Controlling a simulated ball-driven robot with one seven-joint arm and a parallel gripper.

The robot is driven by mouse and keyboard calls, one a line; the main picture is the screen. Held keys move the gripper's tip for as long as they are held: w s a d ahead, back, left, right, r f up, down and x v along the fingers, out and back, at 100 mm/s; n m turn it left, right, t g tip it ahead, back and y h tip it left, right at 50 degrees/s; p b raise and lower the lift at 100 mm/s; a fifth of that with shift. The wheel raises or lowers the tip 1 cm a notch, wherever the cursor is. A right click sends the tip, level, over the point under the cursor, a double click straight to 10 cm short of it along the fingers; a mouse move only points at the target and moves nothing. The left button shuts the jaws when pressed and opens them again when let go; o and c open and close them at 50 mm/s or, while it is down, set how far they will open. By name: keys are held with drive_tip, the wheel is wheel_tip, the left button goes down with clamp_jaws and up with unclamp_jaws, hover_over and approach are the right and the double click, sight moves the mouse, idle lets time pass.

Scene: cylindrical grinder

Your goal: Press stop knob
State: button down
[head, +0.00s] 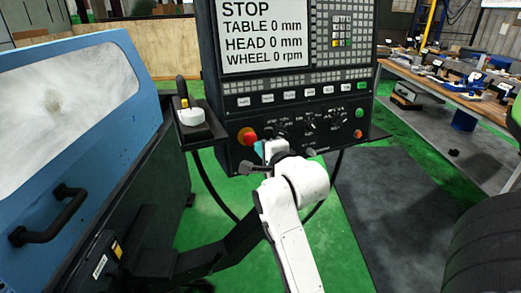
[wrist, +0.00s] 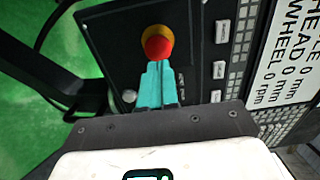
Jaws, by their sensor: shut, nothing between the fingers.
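The stop knob (head: 246,136) is a red mushroom button on a yellow ring, at the lower left of the dark control panel (head: 290,135). It also shows in the wrist view (wrist: 158,46), at the upper middle. My gripper (head: 258,148) has teal fingers and is just to the lower right of the knob in the head view. In the wrist view my gripper (wrist: 157,66) is shut and empty, its tips at the knob's lower edge. I cannot tell whether they touch it. The screen (head: 265,35) reads STOP, with zero for table, head and wheel.
A white round control with a dark handle (head: 192,122) stands on a bracket left of the panel. Several small dials and a green button (head: 361,113) are right of the knob. A blue machine door (head: 65,110) is at left. A cluttered wooden bench (head: 450,85) is at right.

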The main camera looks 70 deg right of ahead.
drive_tip(key=p+v, duration=0.2)
drive_tip(key=v, duration=0.6)
drive_tip(key=shift+s+a+p, duration=0.25)
drive_tip(key=shift+a+p, duration=0.05)
drive_tip(key=shift+p, duration=0.05)
idle(0.4)
drive_tip(key=w+a+f+n+g+y, duration=0.2)
drive_tip(key=a+f+n+y, duration=0.45)
drive_tip(key=f, duration=0.55)
drive_tip(key=s+a+f+n+g+y+b, duration=0.1)
drive_tip(key=s+a+f+n+g, duration=0.3)
drive_tip(key=a+f+n, duration=0.5)
drive_tip(key=s+a+f+n+g+y+b, duration=0.1)
drive_tip(key=s+a+f+n+g+y, duration=0.2)
drive_tip(key=a+f+n, duration=0.5)
wheel_tip(320, 180, down, 3)
drive_tip(key=s+n+g, duration=0.1)
drive_tip(key=s+n, duration=0.1)
drive_tip(key=shift+a+r+n+y, duration=0.25)
drive_tip(key=shift+a+n+y, duration=0.1)
